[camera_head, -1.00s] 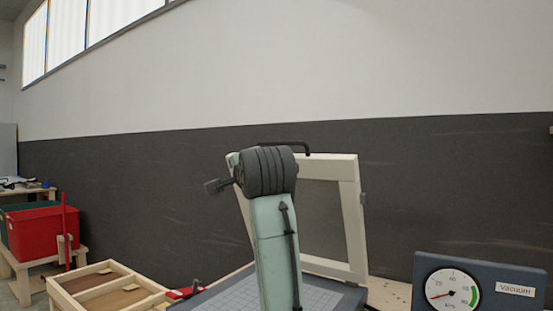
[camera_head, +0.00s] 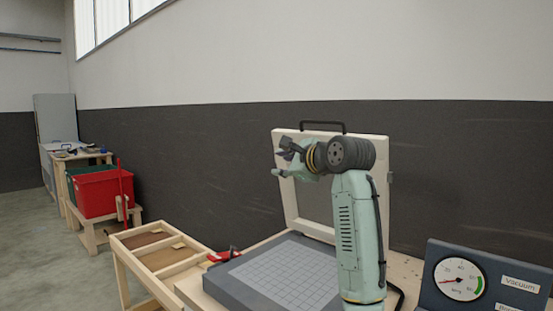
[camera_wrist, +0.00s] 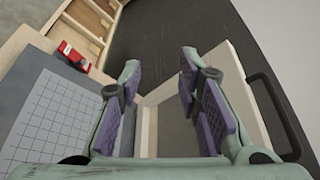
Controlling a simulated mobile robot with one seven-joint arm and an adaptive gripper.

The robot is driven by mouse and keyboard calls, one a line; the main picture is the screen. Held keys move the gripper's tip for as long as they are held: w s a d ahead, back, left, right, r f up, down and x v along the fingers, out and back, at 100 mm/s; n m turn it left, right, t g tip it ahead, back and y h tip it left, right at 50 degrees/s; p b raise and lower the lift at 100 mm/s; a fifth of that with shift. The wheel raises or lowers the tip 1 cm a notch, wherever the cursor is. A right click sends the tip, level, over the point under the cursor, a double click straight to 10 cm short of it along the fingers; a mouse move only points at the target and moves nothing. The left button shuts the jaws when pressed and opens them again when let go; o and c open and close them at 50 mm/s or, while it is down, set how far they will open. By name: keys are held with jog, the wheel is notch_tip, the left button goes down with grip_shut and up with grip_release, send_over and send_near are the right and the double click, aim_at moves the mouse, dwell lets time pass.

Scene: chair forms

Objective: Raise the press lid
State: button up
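The lid (camera_wrist: 238,85) and handle (camera_wrist: 276,115) fill the right side of the wrist view. My gripper (camera_head: 281,160) is in front of the lid's upper left part, below the handle. In the wrist view my gripper (camera_wrist: 160,72) has its purple-padded fingers apart, with nothing held between them. The handle lies outside the fingers. I cannot tell whether a finger touches the frame.
A vacuum gauge box (camera_head: 480,280) stands at the right. A red clamp (camera_head: 226,254) sits by the bed's left corner. A wooden divided frame (camera_head: 160,250) stands to the left, with a red bin (camera_head: 96,193) on a low stand beyond. A dark-and-white wall is close behind the lid.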

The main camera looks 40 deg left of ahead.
jog(key=shift+p+x, duration=0.55)
jog(key=shift+x, duration=1.55)
jog(key=shift+c, duration=0.2)
grip_shut()
jog(key=shift+o, duration=0.2)
grip_release()
jog(key=v, duration=1.2)
